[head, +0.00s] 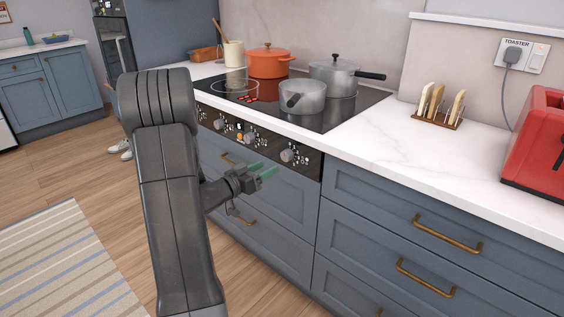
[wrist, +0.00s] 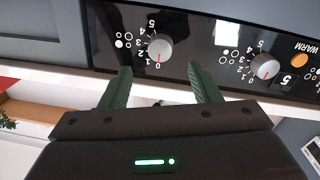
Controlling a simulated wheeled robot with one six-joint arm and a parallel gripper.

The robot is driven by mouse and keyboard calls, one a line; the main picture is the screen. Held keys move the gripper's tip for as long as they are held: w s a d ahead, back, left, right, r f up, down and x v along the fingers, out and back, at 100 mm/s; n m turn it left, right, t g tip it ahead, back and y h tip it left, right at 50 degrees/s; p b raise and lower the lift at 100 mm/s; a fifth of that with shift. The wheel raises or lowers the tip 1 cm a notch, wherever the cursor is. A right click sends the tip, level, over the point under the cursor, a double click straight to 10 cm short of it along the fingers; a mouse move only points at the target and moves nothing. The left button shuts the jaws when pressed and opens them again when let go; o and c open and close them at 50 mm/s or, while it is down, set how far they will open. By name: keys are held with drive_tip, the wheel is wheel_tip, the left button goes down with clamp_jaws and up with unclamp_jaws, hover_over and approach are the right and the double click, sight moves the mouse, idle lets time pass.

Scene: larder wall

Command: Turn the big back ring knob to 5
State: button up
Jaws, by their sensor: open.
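The black control panel (head: 262,143) on the cooker front carries several grey knobs. The rightmost knob (head: 290,155) shows upside down in the wrist view (wrist: 158,50); its red mark points at 0 on a scale up to 5. The small ring diagram (wrist: 123,40) beside it has one filled dot. A second knob (wrist: 265,66) also has its red mark near 0. I cannot tell for certain which is the big back ring knob. My gripper (head: 268,172) is open and empty, its green fingers apart from the panel. In the wrist view, the rightmost knob lies beyond and between the fingertips (wrist: 159,68).
Above the panel, the black hob (head: 335,118) holds a grey saucepan (head: 302,96), a lidded grey pot (head: 333,74) and an orange pot (head: 269,64). A toast rack (head: 437,118) and red toaster (head: 538,150) stand right. Drawer handles (head: 447,236) stick out below the counter.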

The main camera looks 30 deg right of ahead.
sight(284, 158)
drive_tip(key=x, duration=0.8)
drive_tip(key=shift+b, duration=0.35)
drive_tip(key=shift+c, duration=0.3)
drive_tip(key=c, duration=0.9)
